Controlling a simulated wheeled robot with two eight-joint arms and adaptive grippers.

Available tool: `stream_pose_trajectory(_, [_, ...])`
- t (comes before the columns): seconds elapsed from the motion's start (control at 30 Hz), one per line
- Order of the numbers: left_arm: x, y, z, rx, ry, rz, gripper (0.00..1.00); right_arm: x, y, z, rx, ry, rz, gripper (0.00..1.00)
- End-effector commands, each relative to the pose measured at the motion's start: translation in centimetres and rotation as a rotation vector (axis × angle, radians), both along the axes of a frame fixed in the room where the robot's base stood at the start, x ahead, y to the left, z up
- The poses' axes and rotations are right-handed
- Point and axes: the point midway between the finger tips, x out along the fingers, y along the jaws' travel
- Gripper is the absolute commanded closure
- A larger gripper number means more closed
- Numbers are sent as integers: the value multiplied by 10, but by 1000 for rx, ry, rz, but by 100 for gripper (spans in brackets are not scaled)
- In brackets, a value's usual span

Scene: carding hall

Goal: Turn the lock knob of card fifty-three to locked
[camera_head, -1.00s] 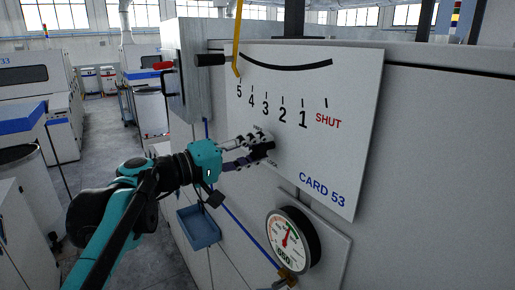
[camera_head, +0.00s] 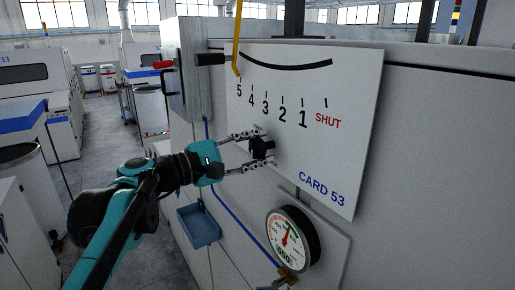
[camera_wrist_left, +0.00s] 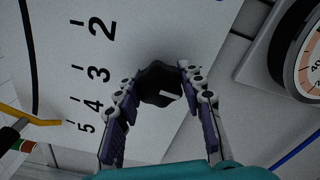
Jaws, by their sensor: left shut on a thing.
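The lock knob (camera_head: 259,147) is a small black knob on the white panel (camera_head: 346,150) marked CARD 53, below the scale numbers. My left gripper (camera_head: 267,148) is shut on the knob, one finger above it and one below in the head view. In the left wrist view, the knob (camera_wrist_left: 158,84) is dark with a short white mark on its face, and the two fingers (camera_wrist_left: 156,84) lie on either side of it. The small lettering by the knob is too small to read and partly hidden by the fingers.
A round gauge (camera_head: 291,239) sits below the panel, and a blue tray (camera_head: 199,226) hangs below my left wrist. The aisle (camera_head: 103,165) at left is open floor.

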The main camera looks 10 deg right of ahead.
Motion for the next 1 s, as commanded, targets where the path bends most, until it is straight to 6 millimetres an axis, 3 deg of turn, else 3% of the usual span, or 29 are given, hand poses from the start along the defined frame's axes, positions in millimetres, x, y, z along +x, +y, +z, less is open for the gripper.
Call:
stream_pose_trajectory(0.77, [0, 0, -1, -39, 98, 0, 90, 0, 0, 0, 0, 0, 0, 100])
stream_pose_trajectory(0.8, [0, 0, -1, -39, 98, 0, 56, 0, 0, 0, 0, 0, 0, 100])
stream_pose_trajectory(0.87, [0, 0, -1, -39, 97, -1, 41, 0, 0, 0, 0, 0, 0, 100])
stream_pose_trajectory(1.0, [0, 0, -1, -39, 97, -1, 40, 0, 0, 0, 0, 0, 0, 100])
